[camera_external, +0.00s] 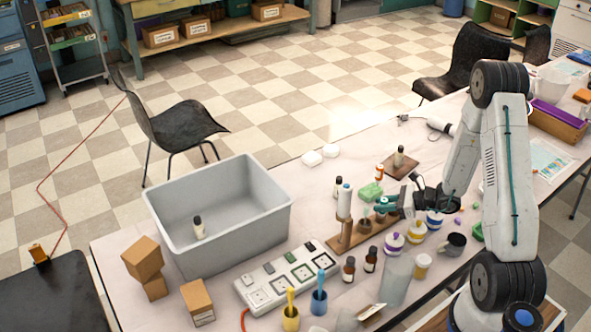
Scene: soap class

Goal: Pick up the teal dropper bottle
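My gripper (384,204) reaches left over the table from the arm on the right, pointing at the cluster of bottles in the middle. A small teal shape (387,200) shows at its fingers. I cannot tell whether this is the teal dropper bottle or part of the gripper, nor whether the fingers are open or shut. A blue-teal container (318,303) with a blue stem stands upright at the table's front, beside a similar yellow one (290,318). Both are apart from the gripper.
A grey bin (265,215) with a dark-capped bottle (198,228) inside stands at left. A white power strip (283,276), wooden stand (343,243), brown bottles (348,269), clear container (396,281) and dark mug (453,244) crowd the middle. The table's back left is clearer.

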